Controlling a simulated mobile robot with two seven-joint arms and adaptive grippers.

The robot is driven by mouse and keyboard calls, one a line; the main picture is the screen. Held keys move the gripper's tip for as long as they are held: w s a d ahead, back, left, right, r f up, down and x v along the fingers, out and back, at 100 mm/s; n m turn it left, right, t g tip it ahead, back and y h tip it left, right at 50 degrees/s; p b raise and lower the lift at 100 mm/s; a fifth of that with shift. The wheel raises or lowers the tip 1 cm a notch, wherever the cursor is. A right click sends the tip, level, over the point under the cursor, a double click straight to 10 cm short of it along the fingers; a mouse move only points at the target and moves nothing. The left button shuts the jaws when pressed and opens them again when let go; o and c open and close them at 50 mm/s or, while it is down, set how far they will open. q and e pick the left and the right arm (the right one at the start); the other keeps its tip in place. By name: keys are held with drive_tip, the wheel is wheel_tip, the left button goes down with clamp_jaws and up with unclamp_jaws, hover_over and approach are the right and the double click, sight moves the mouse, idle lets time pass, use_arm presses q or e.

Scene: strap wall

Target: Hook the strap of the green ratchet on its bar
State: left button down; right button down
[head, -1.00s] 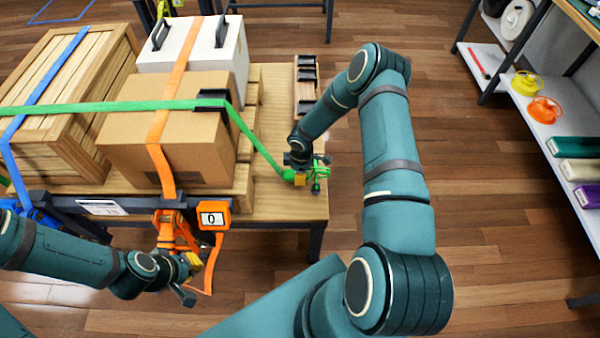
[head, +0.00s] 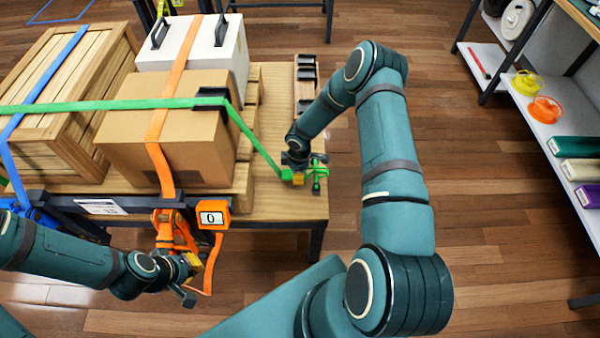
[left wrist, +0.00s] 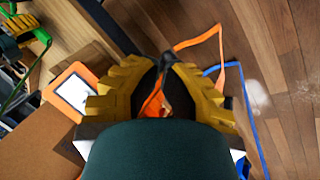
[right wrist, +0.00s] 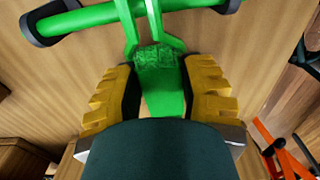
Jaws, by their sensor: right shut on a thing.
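The green strap (head: 60,107) runs from the left edge over the crate and cardboard box, then slopes down to my right gripper (head: 299,178). In the right wrist view, that gripper (right wrist: 160,85) is shut on the strap's green end fitting (right wrist: 162,85). The fitting's two prongs reach a green bar (right wrist: 90,17) with dark end mounts and overlap it; I cannot tell whether they are hooked around it. The green ratchet is not clearly visible. My left gripper (head: 190,268) is by the orange ratchet (head: 168,225); its fingertips are close together, their closure unclear.
A wooden crate (head: 60,125), a cardboard box (head: 190,150) and a white case (head: 205,60) stand on the wooden platform (head: 275,205). An orange counter reading 0 (head: 213,216) hangs at its front. A blue strap (head: 45,80) crosses the crate. Shelves (head: 545,120) stand right.

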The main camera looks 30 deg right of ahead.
drive_tip(key=shift+w+a+f+b, duration=0.1)
drive_tip(key=shift+w+a+b, duration=0.4)
drive_tip(key=shift+a, duration=0.4)
drive_tip(key=shift+w+a, duration=0.15)
idle(0.4)
drive_tip(key=shift+c, duration=2.3)
unclamp_jaws()
wheel_tip(320, 180, up, 12)
drive_tip(key=s+a+m+t+y, duration=0.1)
drive_tip(key=s+a+m+y, duration=0.2)
drive_tip(key=s+a+m, duration=1)
drive_tip(key=s+a+f, duration=0.1)
drive_tip(key=s+a, duration=0.3)
drive_tip(key=a, duration=0.1)
drive_tip(key=shift+s+a+m+t, duration=0.3)
drive_tip(key=shift+a, duration=0.05)
